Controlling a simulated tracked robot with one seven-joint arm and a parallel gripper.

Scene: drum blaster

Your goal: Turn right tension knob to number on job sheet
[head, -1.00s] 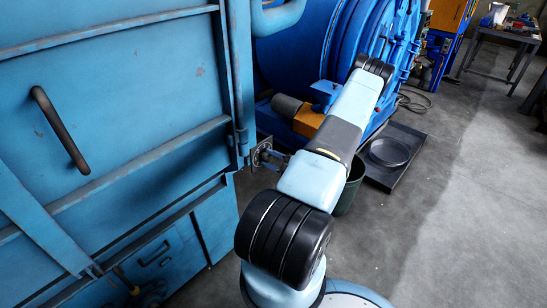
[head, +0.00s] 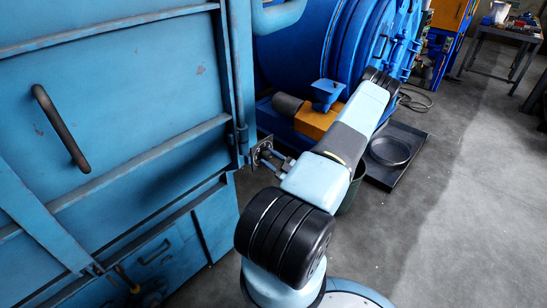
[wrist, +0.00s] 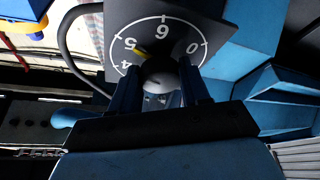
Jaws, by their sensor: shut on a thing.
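A yellow pointer (wrist: 141,50) lies close to the 5. My gripper (wrist: 162,90) is shut on the knob, with one dark blue finger on each side of it. In the head view the dial plate (head: 261,152) shows small at the right edge of the blue cabinet, with my gripper (head: 270,156) at it. Part of the dial is hidden behind the knob and fingers. I see no job sheet.
The blue cabinet (head: 110,110) with a dark handle (head: 60,128) fills the left. A large blue drum machine (head: 310,50) stands behind my arm, with a black tray (head: 400,170) beside it. The floor at the right is open. A table (head: 505,38) stands far back.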

